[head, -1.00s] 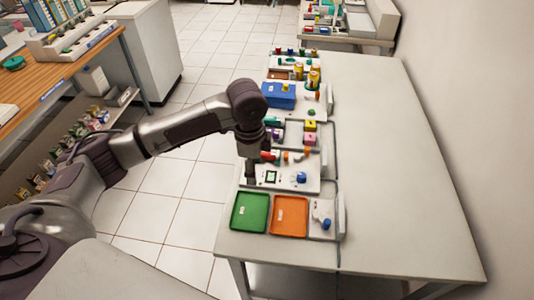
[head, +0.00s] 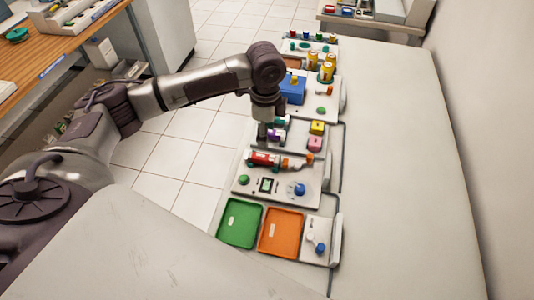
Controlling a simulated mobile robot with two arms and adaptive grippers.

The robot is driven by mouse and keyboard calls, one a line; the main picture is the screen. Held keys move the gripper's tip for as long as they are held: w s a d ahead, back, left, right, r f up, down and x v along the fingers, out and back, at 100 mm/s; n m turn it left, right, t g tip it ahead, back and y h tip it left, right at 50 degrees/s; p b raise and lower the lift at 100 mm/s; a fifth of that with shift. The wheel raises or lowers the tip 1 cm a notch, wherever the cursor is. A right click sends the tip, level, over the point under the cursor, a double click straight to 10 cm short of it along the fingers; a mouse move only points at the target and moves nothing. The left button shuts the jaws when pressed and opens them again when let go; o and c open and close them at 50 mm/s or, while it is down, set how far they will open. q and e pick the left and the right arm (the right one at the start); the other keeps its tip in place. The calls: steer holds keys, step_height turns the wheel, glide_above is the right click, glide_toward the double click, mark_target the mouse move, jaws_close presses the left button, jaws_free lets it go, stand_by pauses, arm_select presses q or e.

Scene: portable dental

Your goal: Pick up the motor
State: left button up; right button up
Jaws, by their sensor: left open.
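A red cylinder with a dark left end (head: 264,159) lies on the white control panel unit (head: 262,188) on the long table. It is likely the motor, but no label is readable. Orange parts (head: 289,163) lie to its right. My left gripper (head: 266,134) points down, just behind the red cylinder in the picture, near the tray with small purple and green parts. It is open, and I see nothing held between its fingers. Its fingertips are small and partly blend with the parts behind. My right gripper is not in view.
A green tray (head: 240,223) and an orange tray (head: 281,233) lie at the front. A blue box (head: 292,89), yellow cans (head: 327,71), and yellow and pink blocks (head: 315,142) stand farther back. The table's right side (head: 395,150) is clear.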

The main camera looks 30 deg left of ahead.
arm_select(q)
glide_above(267, 157)
steer(key=f, duration=0.3)
steer(key=s+f, duration=0.1)
steer(key=f, duration=0.1)
steer(key=shift+f+p, duration=0.25)
steer(key=shift+p, duration=0.05)
steer(key=shift+w+f, duration=0.15)
steer(key=shift+f, duration=0.1)
steer(key=f, duration=0.1)
steer(key=f+p, duration=0.1)
steer(key=f, duration=0.2)
steer(key=shift+w+f, duration=0.1)
steer(key=shift+w, duration=0.2)
steer(key=shift+f, duration=0.5)
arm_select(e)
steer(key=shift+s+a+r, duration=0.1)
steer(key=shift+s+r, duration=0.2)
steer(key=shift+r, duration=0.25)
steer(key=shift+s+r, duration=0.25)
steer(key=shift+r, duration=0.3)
arm_select(q)
steer(key=shift+c, duration=1.1)
jaws_close()
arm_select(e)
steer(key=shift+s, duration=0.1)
arm_select(q)
steer(key=shift+r, duration=0.1)
